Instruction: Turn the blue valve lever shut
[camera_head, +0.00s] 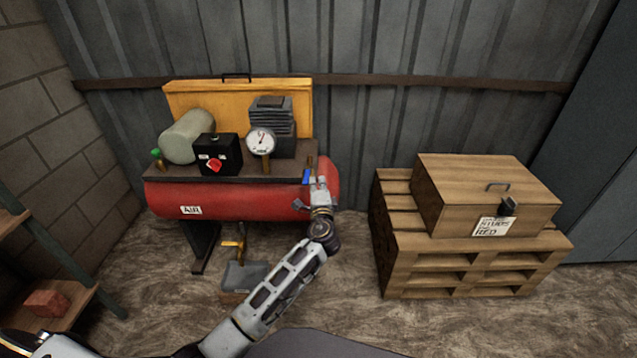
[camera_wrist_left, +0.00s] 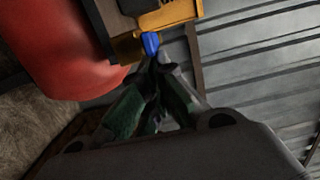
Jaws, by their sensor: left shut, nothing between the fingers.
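The blue valve lever (camera_head: 306,176) is at the right end of the red air compressor's top deck, beside a small brass fitting (camera_head: 310,162). My left gripper (camera_head: 318,183) is right next to the lever in the head view, at the right end of the red tank (camera_head: 240,197). In the left wrist view the blue lever (camera_wrist_left: 150,43) is just beyond the fingertips of the shut, empty left gripper (camera_wrist_left: 155,62). I cannot tell whether the fingertips touch it. My right gripper is not in view.
A wooden crate (camera_head: 480,195) sits on pallets (camera_head: 470,262) to the right. A shelf (camera_head: 60,310) stands at the left.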

